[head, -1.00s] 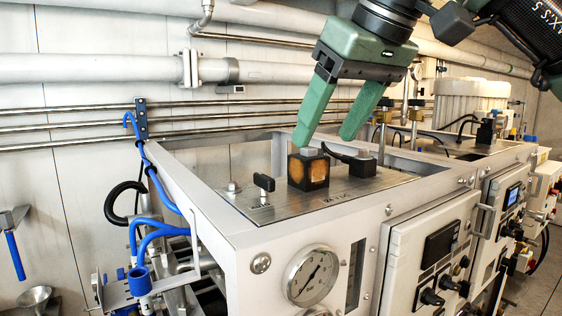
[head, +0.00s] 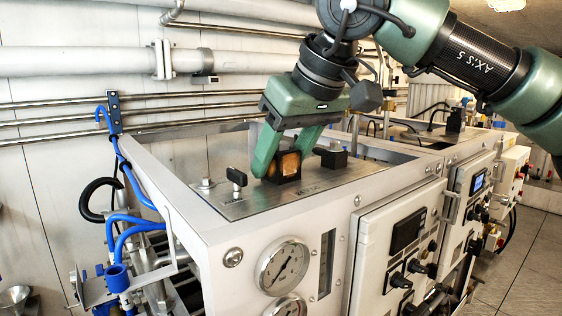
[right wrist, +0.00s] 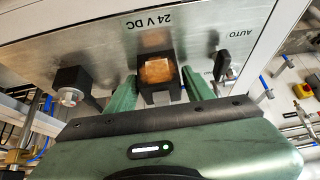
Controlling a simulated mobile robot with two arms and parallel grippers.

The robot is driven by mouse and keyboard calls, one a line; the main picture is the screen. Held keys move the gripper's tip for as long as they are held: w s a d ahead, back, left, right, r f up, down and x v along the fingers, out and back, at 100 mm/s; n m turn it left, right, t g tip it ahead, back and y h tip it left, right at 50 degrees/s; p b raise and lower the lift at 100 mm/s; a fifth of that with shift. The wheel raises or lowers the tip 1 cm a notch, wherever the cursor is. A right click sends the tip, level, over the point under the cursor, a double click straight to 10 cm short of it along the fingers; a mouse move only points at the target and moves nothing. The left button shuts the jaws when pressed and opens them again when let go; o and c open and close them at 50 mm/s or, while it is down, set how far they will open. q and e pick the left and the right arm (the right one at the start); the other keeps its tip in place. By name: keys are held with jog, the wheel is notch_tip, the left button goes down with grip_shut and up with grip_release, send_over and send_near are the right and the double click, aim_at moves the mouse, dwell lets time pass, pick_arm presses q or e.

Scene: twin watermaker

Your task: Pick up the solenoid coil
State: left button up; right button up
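The solenoid coil (head: 289,166) is a dark block with a scorched orange-brown face. It stands upright on the metal top plate of the cabinet. My right gripper (head: 285,160) is lowered over it from above with its green fingers apart, one on each side of the coil. In the right wrist view the coil (right wrist: 158,72) lies between the two fingertips (right wrist: 159,80). The fingers look open around it, with narrow gaps at the sides; contact cannot be made out. The coil's top is partly hidden by the gripper in the head view. My left gripper is out of view.
A second dark block with a grey cap (head: 333,156) stands close to the right of the coil. A black switch knob (head: 237,177) stands to its left. The plate (head: 245,208) is recessed within a raised cabinet frame. Pipes run along the wall behind.

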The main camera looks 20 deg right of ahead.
grip_shut()
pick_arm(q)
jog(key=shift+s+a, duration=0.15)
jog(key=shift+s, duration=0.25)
pick_arm(e)
jog(key=shift+r, duration=0.1)
